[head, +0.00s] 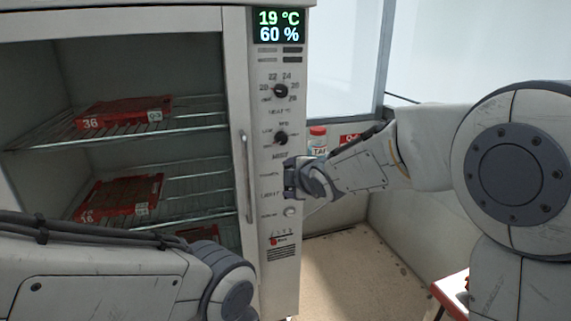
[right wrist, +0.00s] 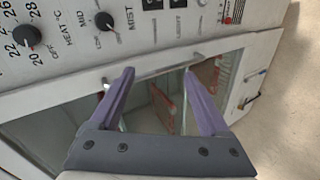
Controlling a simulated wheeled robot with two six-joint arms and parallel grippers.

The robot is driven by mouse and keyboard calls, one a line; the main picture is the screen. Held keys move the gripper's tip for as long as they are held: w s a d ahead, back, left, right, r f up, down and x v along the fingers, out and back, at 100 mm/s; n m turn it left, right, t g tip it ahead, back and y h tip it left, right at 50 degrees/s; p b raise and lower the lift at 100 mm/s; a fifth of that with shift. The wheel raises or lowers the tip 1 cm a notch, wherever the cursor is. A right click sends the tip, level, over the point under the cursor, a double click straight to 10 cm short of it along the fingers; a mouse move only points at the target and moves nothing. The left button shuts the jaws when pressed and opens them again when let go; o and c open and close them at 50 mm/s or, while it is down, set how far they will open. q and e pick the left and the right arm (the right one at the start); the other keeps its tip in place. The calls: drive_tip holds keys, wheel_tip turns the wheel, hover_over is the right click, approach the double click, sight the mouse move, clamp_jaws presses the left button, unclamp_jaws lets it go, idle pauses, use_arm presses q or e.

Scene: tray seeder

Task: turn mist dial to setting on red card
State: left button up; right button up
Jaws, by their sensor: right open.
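The mist dial (head: 281,138) is a small black knob on the cabinet's control panel, below the heat dial. It also shows at the top of the right wrist view (right wrist: 104,21), with LOW and MID marks by it. I cannot read its pointer surely. My right gripper (head: 291,180) is in front of the panel, below the mist dial, beside the light switches. In the right wrist view its two purple fingers (right wrist: 160,74) are spread with nothing between them. A red card-like patch (head: 350,138) shows partly behind my right arm; its text is unreadable. My left gripper is out of view.
The heat dial (head: 281,91) sits just above the mist dial, under a display (head: 279,26) reading 19 °C and 60 %. A long door handle (head: 246,178) runs left of the panel. Red trays (head: 120,112) sit on wire shelves. A red-capped jar (head: 317,142) stands to the right.

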sight(283, 141)
drive_tip(key=w+d+r+n+t+y+b, duration=0.1)
drive_tip(key=w+d+n+t+y+b, duration=0.3)
drive_tip(key=w+n, duration=0.7)
use_arm(q)
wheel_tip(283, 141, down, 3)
drive_tip(key=p, duration=0.2)
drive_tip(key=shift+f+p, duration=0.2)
drive_tip(key=shift+p, duration=0.15)
use_arm(e)
drive_tip(key=shift+m, duration=0.4)
drive_tip(key=x, duration=1.1)
drive_tip(key=shift+d+r, duration=0.15)
drive_tip(key=shift+r, duration=0.2)
clamp_jaws()
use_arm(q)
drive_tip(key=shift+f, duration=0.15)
